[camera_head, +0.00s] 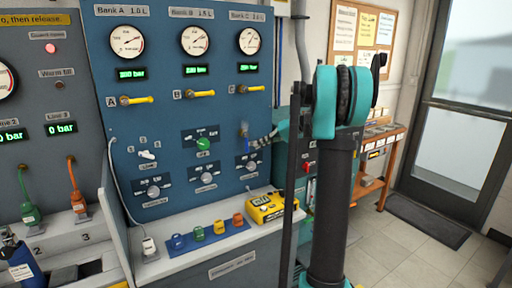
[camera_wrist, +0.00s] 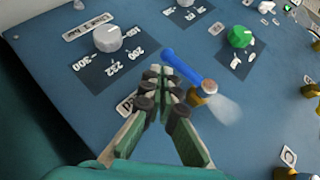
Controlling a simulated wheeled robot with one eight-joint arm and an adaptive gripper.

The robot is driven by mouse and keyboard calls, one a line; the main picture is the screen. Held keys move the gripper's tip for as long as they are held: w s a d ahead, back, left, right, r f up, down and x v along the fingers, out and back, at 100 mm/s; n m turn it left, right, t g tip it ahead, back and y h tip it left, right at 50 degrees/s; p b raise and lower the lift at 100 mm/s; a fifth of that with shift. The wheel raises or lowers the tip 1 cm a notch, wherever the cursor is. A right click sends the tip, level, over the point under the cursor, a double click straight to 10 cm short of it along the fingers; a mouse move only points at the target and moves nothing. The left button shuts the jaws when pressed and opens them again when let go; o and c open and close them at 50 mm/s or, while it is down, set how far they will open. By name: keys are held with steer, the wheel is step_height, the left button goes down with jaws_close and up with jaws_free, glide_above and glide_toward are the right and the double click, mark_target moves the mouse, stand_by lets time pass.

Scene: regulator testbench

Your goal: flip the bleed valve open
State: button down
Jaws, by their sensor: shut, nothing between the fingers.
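The bleed valve appears to be the blue lever (camera_wrist: 184,66) on a brass fitting (camera_wrist: 197,97) on the blue panel in the wrist view. A pale, blurred puff spreads from beside the fitting. My gripper (camera_wrist: 161,80) is shut and empty, its dark fingertips close together just left of the lever. I cannot tell whether they touch it. In the head view my gripper (camera_head: 252,142) reaches the right side of the blue panel, partly hiding the valve there.
The panel (camera_head: 165,110) carries grey knobs, a green knob (camera_head: 204,144) and several yellow-handled valves above. A grey knob (camera_wrist: 107,38) also stands beyond the fingertips in the wrist view.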

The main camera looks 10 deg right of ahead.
steer(key=v, duration=0.9)
steer(key=shift+s+d+r, duration=0.15)
steer(key=shift+d+r, duration=0.1)
